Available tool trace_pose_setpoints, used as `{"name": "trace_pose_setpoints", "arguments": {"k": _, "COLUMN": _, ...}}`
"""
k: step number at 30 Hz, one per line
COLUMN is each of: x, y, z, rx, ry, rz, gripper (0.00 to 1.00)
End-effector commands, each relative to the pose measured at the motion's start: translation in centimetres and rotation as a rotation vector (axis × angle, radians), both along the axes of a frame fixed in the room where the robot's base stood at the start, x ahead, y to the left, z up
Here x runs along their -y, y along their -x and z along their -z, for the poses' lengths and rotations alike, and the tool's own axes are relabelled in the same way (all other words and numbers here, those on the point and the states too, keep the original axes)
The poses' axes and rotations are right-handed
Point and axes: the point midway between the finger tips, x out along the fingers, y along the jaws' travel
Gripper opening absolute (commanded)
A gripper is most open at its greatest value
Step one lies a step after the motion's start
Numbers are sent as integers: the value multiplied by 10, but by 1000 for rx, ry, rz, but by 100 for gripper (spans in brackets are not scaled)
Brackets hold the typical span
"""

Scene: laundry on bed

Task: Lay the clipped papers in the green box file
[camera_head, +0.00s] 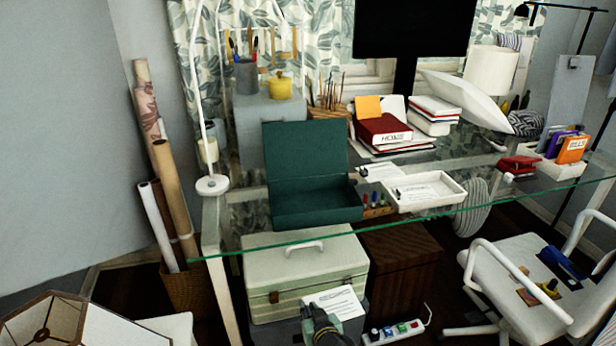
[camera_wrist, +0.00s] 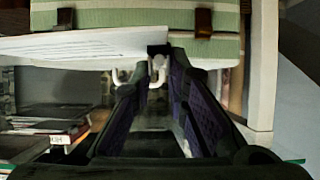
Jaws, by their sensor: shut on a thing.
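My gripper (camera_head: 318,312) is low in the head view, in front of the striped case and below the glass desk top. It is shut on the clipped papers (camera_head: 340,301), white printed sheets held at their near left edge. In the wrist view the papers (camera_wrist: 85,45) run left from my fingertips (camera_wrist: 158,62); the clip cannot be made out there. The green box file (camera_head: 312,210) stands on the desk with its lid raised at the back. Its inside looks empty, with part of the floor hidden by the front wall.
The glass desk edge (camera_head: 400,217) lies between my gripper and the box file. A white tray (camera_head: 457,198) with papers and a small pen holder (camera_head: 376,211) stand right of the file. The striped case (camera_head: 300,270) is behind my gripper; a chair (camera_head: 520,290) is right.

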Motion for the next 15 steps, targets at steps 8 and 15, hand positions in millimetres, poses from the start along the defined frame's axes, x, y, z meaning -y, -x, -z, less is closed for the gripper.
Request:
{"name": "trace_pose_setpoints", "arguments": {"k": 8, "x": 0, "y": 0, "z": 0, "rx": 1, "ry": -1, "rz": -1, "gripper": 0}}
{"name": "trace_pose_setpoints", "arguments": {"k": 15, "x": 0, "y": 0, "z": 8, "rx": 0, "ry": -1, "rz": 2, "gripper": 0}}
